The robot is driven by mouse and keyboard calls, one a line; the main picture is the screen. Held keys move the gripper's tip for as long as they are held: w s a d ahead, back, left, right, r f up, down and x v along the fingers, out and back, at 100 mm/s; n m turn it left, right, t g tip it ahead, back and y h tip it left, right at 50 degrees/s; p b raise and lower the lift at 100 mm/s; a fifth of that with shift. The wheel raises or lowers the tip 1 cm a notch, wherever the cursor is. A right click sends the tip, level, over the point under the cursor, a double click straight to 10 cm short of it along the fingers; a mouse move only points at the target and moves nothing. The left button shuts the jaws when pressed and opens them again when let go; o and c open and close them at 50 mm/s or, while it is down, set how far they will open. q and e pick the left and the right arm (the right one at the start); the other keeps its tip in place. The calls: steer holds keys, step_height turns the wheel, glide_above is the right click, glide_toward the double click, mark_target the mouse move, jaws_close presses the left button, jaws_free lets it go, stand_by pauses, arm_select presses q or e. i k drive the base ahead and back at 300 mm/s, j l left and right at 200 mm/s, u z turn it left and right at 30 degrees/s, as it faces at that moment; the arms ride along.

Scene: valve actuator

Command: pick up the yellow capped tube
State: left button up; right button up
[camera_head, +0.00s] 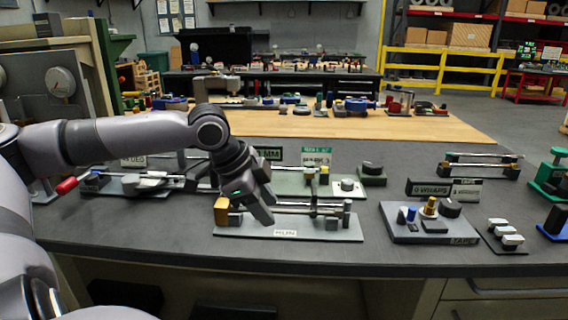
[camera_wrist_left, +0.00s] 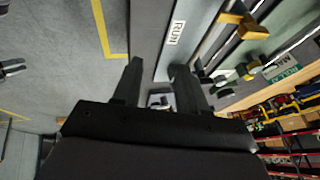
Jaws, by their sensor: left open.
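A yellow piece also shows right of the fingers in the left wrist view (camera_wrist_left: 251,69). My left gripper (camera_head: 257,207) points down over the grey RUN plate (camera_head: 285,236), left of the yellow-topped piece and apart from it. In the left wrist view its two fingers (camera_wrist_left: 157,75) are spread with nothing held between them. My right gripper is not in view.
A yellow-orange block (camera_head: 221,209) stands on the left of the RUN plate, close to my left gripper. Rods and dark posts (camera_head: 346,210) stand on its right. A grey panel with knobs (camera_head: 430,226) lies to the right. The bench front has some bare room.

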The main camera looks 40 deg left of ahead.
mark_target(324, 169)
steer(key=i+j, duration=0.35)
steer(key=j, duration=0.15)
steer(key=i+j, duration=0.35)
steer(key=j, duration=0.15)
